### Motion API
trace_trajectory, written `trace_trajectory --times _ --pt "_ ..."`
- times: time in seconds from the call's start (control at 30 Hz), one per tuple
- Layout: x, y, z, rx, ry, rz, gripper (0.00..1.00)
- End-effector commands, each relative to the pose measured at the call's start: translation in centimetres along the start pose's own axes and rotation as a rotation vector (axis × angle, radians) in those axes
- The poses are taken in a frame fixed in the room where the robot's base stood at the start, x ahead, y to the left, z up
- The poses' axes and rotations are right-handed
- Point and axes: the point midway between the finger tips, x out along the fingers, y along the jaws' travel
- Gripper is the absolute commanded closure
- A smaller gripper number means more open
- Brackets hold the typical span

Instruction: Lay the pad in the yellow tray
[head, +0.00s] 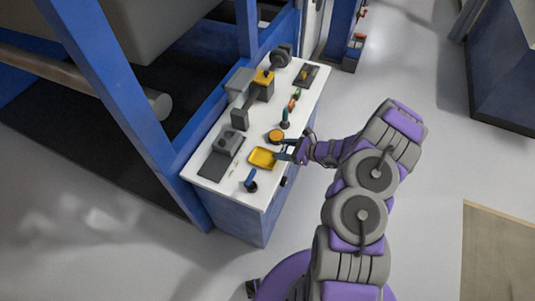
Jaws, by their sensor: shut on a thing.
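The yellow tray (262,159) lies on the white bench top near its front right edge. My gripper (287,152) is just right of the tray, close to its right rim, reaching in from the right. It is shut on a small pale thing, which I take to be the pad (291,150). The fingers hide much of it. At this size I cannot tell whether it touches the tray.
A round orange-topped thing (276,136) stands just behind the tray. A blue-handled tool (251,181) is in front of it. A grey device (228,142) and a dark mat (214,165) lie left. Several small items line the bench's right side (291,106). Blue machine frame posts rise at left.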

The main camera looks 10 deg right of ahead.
Motion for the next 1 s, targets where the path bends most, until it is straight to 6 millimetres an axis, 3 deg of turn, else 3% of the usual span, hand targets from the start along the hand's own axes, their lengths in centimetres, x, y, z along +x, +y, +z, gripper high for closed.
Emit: trace_trajectory --times 0.1,0.2,0.47,0.7,1.0 --pt "3.0 1.0 0.9 -0.006 0.005 0.005 0.72" --pt "4.3 1.3 1.4 -0.007 0.005 0.004 0.72" --pt "5.5 1.1 1.6 0.002 -0.006 0.003 0.72" --pt "7.1 1.3 -1.1 0.001 -0.004 0.001 0.72" --pt "7.6 1.5 -1.1 -0.004 0.0 0.0 0.72"
